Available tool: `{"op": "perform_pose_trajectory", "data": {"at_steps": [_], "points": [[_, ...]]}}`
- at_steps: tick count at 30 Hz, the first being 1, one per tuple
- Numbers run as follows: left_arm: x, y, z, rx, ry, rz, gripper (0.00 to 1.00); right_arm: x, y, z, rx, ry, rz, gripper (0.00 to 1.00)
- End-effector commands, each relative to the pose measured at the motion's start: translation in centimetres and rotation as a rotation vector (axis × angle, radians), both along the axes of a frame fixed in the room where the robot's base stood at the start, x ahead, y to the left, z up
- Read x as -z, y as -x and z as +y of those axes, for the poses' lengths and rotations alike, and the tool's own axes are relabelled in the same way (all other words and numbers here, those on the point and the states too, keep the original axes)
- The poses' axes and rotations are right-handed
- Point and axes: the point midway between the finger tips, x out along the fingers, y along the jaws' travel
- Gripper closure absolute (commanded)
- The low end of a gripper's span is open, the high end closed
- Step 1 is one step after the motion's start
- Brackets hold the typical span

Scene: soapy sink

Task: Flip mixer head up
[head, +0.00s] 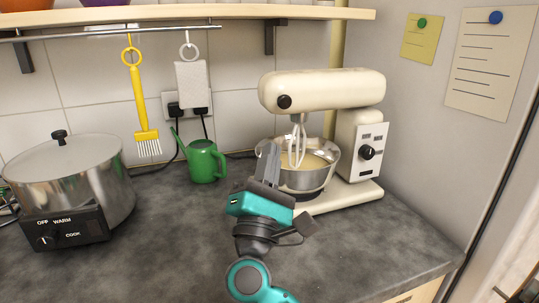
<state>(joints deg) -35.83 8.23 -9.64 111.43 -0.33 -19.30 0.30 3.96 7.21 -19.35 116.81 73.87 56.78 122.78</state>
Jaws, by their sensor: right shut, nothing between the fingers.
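The cream stand mixer (358,135) stands at the back right of the counter. Its mixer head (330,90) is down and level, with a dark round knob (284,101) on its left end. A wire whisk (296,146) hangs from the head into a steel bowl (325,173) holding pale batter. My right gripper (268,152) is shut and empty, in front of the bowl's left side and below the head's left end. It hides part of the bowl. I cannot tell whether it touches the bowl. My left gripper is not in view.
A green watering can (203,162) stands left of the bowl. A silver slow cooker (72,180) sits at the far left. A shelf (190,14) and rail with a hanging yellow brush (138,95) run above. The front counter is clear.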

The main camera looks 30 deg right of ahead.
Motion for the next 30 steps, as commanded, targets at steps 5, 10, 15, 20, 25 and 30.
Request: {"op": "perform_pose_trajectory", "data": {"at_steps": [5, 10, 15, 20, 25, 30], "points": [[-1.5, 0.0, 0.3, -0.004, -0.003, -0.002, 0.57, -2.5, -2.1, -2.0, 0.002, 0.003, -0.002, 1.0], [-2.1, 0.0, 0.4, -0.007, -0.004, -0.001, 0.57, -3.6, -3.5, -3.3, 0.0, 0.002, -0.001, 1.0], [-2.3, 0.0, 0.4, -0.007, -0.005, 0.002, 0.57, -4.1, -4.1, -3.9, 0.0, 0.001, 0.0, 1.0], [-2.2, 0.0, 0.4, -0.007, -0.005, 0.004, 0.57, -4.0, -4.1, -4.0, -0.001, 0.001, 0.0, 1.0], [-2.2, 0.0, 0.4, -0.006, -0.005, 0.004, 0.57, -4.0, -4.1, -4.0, 0.0, 0.0, 0.0, 1.0], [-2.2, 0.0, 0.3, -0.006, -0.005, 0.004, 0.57, -4.3, -4.4, -3.9, -0.001, -0.009, -0.003, 1.0]]}}
